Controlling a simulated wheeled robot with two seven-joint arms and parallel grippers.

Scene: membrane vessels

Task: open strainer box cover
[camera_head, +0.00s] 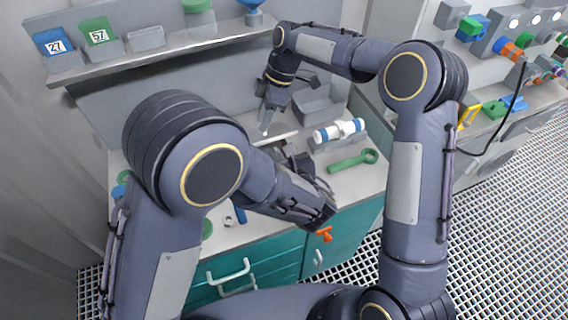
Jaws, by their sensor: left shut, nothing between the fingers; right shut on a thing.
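My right gripper (266,122) reaches down from above at the back of the counter. It is shut on a small pale piece, just above a white bar (276,138). I cannot tell whether this piece belongs to the strainer box cover. The strainer box and its cover are not clearly made out; the arms hide much of that area. My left gripper (297,163) is shut and empty, low over the middle of the counter and in front of the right gripper. Its fingers are partly hidden by its own wrist.
A white and blue cylinder (339,130) lies in a grey holder at the right. A green wrench (353,161) lies in front of it. An open grey bin (319,104) stands behind. An orange T-handle (324,234) sticks out at the teal cabinet (345,240). A shelf (160,57) runs above.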

